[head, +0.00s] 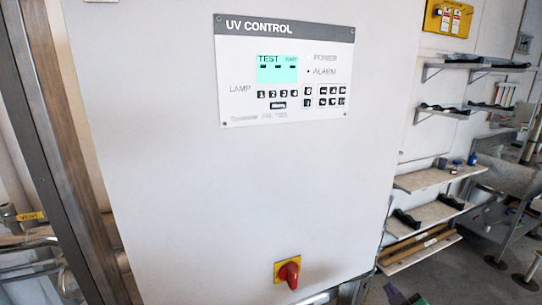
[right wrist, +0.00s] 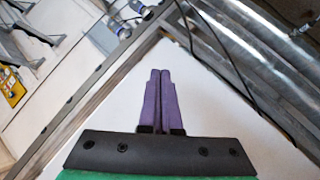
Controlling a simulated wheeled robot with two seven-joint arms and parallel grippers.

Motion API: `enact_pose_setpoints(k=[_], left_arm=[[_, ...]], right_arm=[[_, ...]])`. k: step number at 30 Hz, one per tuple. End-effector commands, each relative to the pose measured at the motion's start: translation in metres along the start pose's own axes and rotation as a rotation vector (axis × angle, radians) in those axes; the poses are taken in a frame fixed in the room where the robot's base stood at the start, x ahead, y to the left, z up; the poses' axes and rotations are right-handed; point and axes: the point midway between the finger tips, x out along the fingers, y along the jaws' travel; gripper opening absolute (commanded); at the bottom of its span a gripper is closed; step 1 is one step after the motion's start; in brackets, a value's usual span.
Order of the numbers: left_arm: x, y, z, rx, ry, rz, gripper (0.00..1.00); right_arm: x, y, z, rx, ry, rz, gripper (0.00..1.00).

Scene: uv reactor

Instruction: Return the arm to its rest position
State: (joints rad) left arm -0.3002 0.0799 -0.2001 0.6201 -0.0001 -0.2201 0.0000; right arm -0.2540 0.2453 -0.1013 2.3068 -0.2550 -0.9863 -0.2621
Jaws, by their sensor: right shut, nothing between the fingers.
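My right gripper (right wrist: 160,74) shows in the right wrist view with its two purple fingers together and nothing between them. The fingers appear over the pale face of the cabinet, and I cannot tell how far they are from it. In the head view only a small piece of what seems to be my right arm or gripper shows at the bottom edge, right of the cabinet. The grey-white control cabinet (head: 220,190) fills the middle of the head view. My left gripper is not in view.
The cabinet carries a UV CONTROL panel (head: 283,75) with a lit display reading TEST, and a red rotary switch (head: 288,271) on a yellow plate. A metal post (head: 62,130) stands at left. Wall shelves (head: 440,178) and a grey sink (head: 505,165) are at right.

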Motion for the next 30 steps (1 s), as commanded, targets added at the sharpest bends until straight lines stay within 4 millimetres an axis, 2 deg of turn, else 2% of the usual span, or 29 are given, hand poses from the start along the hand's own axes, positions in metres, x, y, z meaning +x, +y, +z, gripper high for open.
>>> enact_pose_setpoints(k=[1,3,6,9,14,18,23,26,29,30], left_arm=[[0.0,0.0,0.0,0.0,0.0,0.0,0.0],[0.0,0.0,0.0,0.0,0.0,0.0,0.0],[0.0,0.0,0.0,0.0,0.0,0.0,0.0],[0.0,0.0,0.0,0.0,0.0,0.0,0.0],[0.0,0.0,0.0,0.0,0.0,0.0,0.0],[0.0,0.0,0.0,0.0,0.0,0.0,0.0],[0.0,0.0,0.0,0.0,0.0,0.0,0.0],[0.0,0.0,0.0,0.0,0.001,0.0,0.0],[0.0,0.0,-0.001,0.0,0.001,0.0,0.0],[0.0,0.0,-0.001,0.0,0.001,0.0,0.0]], right_arm=[[-0.006,-0.023,0.024,0.066,-0.082,-0.073,0.0],[-0.018,-0.052,0.053,0.15,-0.196,-0.166,0.0],[-0.038,-0.088,0.086,0.244,-0.341,-0.275,0.0],[-0.063,-0.119,0.113,0.321,-0.475,-0.369,0.0],[-0.108,-0.16,0.147,0.421,-0.682,-0.5,0.0],[-0.075,-0.193,0.178,0.41,-0.704,-0.507,0.0],[-0.046,-0.235,0.223,0.399,-0.73,-0.519,0.0],[-0.033,-0.266,0.259,0.391,-0.748,-0.529,0.0],[-0.027,-0.303,0.309,0.38,-0.774,-0.54,0.0],[-0.028,-0.319,0.332,0.374,-0.787,-0.545,0.0]])
